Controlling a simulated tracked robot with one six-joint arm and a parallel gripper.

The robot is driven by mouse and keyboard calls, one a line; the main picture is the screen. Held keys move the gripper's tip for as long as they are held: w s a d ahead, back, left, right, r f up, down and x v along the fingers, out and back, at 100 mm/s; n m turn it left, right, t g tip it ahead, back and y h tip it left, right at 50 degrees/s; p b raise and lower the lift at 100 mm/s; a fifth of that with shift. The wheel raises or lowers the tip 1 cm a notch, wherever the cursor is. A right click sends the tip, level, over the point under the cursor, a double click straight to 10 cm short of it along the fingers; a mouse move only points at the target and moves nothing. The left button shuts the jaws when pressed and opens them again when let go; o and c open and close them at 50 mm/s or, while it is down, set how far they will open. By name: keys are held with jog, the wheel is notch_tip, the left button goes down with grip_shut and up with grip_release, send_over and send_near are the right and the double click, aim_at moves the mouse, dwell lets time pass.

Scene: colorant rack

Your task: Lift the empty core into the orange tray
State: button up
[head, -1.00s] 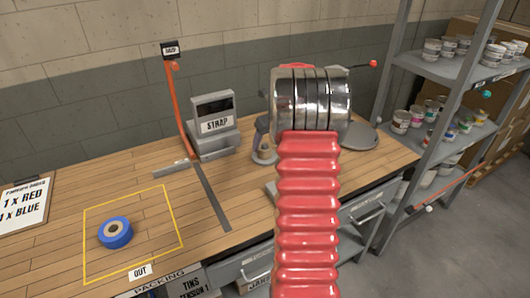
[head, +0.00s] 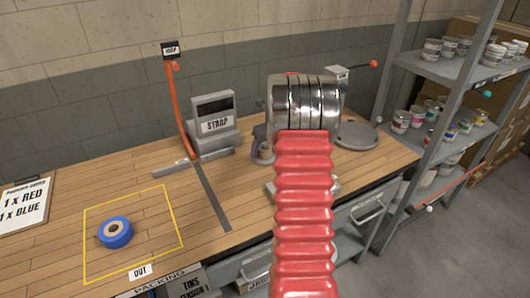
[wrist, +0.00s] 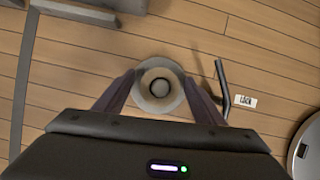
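I see a gap on each side, but cannot tell how high the fingers are. My arm's red sleeve and silver joint hide part of the bench in the head view. No orange tray is in view.
A dark lever (wrist: 224,88) with a label stands right of the core. A round grey plate (head: 357,136) lies at the bench's right. A blue roll (head: 115,232) lies inside the yellow outline.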

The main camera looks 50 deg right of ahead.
jog(key=c, duration=1)
notch_tip(320, 180, up, 10)
dwell(0.4)
dwell(0.4)
